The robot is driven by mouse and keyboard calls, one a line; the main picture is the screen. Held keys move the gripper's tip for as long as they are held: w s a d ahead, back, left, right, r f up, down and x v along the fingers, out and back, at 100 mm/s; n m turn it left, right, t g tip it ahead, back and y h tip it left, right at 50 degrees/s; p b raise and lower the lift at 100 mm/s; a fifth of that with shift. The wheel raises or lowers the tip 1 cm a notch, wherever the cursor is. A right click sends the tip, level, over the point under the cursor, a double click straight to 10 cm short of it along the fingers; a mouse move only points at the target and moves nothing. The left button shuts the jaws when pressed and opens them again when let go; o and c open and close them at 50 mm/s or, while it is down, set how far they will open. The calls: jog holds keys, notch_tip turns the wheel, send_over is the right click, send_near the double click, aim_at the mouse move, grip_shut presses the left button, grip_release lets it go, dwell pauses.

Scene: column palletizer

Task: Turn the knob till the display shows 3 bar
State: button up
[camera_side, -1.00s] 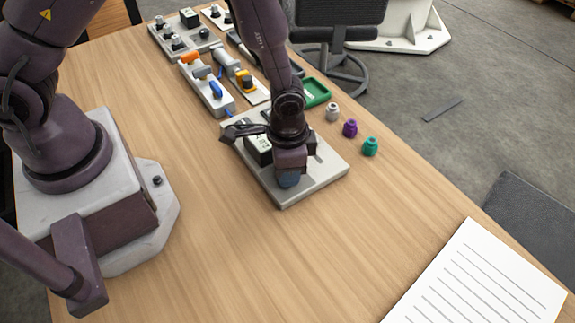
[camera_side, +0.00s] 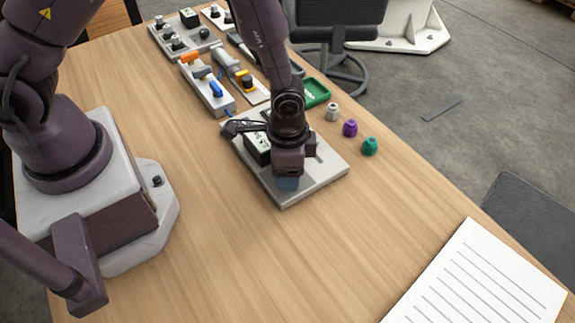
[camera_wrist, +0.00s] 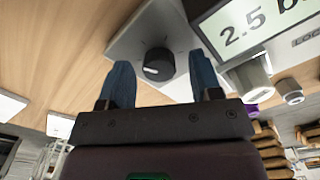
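The black round knob (camera_wrist: 158,64) with a white pointer mark sits on a light grey panel (camera_wrist: 130,43) in the wrist view. Beside it a display (camera_wrist: 250,22) reads "2.5 b", with the rest cut off by the frame edge. My gripper (camera_wrist: 160,72) is open, with one blue finger on each side of the knob and visible gaps to it. In the side view, my gripper (camera_side: 288,184) points down over the grey panel (camera_side: 322,174) and hides the knob. The display box (camera_side: 257,148) is partly covered by my wrist.
Further panels with switches (camera_side: 212,90) and knobs (camera_side: 178,38) stand at the table's back. A green tray (camera_side: 316,92) and grey (camera_side: 332,112), purple (camera_side: 350,128) and teal (camera_side: 370,146) small pieces lie right of the panel. A lined sheet (camera_side: 480,285) lies front right. The middle front table is clear.

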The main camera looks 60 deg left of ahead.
jog(key=shift+r, duration=0.1)
notch_tip(320, 180, up, 13)
dwell(0.6)
jog(key=s+a+r+n+t, duration=0.2)
jog(key=s+a+r, duration=0.3)
jog(key=r, duration=0.4)
jog(key=s+a+r+n+t, duration=0.3)
jog(key=s+a+r, duration=0.3)
jog(key=r, duration=0.4)
jog(key=shift+s+a+n+t, duration=0.3)
jog(key=shift+s+n, duration=0.1)
jog(key=shift+n, duration=0.4)
jog(key=shift+c, duration=0.2)
dwell(0.3)
